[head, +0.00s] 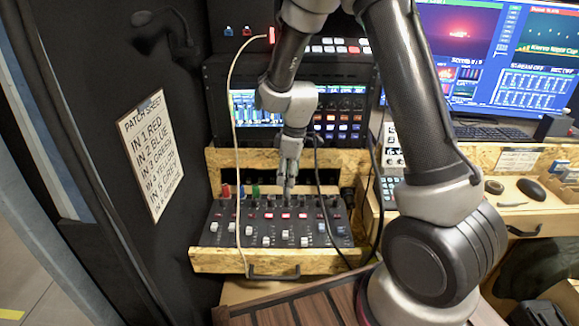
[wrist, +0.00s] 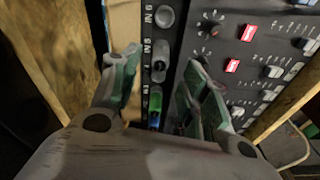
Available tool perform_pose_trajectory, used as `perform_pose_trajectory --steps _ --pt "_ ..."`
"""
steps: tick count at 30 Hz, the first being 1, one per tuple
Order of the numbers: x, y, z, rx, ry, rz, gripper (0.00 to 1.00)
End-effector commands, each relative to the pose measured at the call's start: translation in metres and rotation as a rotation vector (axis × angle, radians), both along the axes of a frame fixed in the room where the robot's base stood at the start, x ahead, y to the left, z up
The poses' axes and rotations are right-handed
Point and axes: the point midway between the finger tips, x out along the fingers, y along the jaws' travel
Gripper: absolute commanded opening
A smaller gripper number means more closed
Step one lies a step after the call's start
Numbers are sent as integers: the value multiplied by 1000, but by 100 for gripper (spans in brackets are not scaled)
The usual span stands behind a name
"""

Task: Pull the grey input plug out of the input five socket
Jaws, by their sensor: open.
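The black mixer (head: 275,222) sits in a wooden tray, with its input sockets along the back edge. In the wrist view, a grey plug (wrist: 160,60) stands beside the IN 5 label, and a round grey end (wrist: 166,17) shows beside IN 6. My gripper (wrist: 166,62) is open, with one finger on each side of the socket row around the grey plug. I cannot tell whether either finger touches it. In the head view my gripper (head: 288,192) points down at the mixer's back edge and hides the sockets there.
Red (head: 226,191), blue and green (head: 255,191) plugs stand left of my gripper. A pale cable (head: 234,110) hangs across the mixer's left side. A black cable (head: 320,185) runs close to the right. A patch sheet (head: 150,150) is on the left wall.

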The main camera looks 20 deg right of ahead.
Motion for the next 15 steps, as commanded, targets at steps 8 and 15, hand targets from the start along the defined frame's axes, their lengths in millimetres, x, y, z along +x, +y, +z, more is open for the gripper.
perform_pose_trajectory --steps 8,15 --pt "2 4 -40 1 1 -1 45" --pt "3 5 -48 1 0 -2 45"
